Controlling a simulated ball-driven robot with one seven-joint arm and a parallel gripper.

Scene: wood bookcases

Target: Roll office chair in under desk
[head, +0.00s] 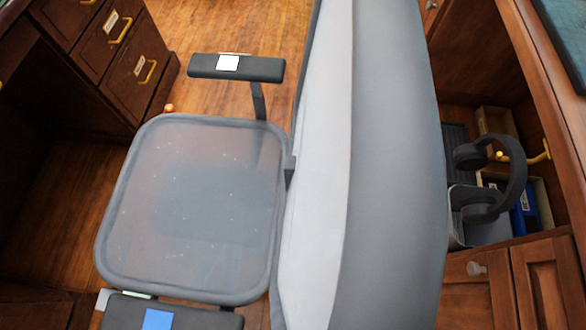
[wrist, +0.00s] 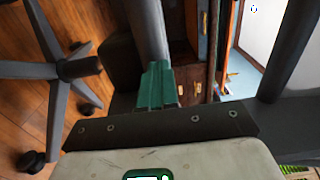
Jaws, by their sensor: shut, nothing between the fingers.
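The office chair fills the middle of the head view. Its grey mesh seat (head: 195,205) faces left, and its tall padded backrest (head: 390,170) stands on the seat's right. One black armrest (head: 262,70) is at the far side; another, with a blue patch, is at the near edge. The dark wood desk (head: 35,75) is at the left, with a dark opening below. My gripper is not visible in the head view. In the wrist view its teal fingers (wrist: 157,88) are shut and empty, near a grey post; contact is unclear. The chair's base with casters (wrist: 60,70) is at left.
Desk drawers (head: 130,65) with brass handles stand at upper left. A wooden cabinet (head: 520,40) on the right holds headphones (head: 505,180) and boxes, close behind the backrest. Bare wood floor (head: 225,30) shows beyond the seat and between chair and desk.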

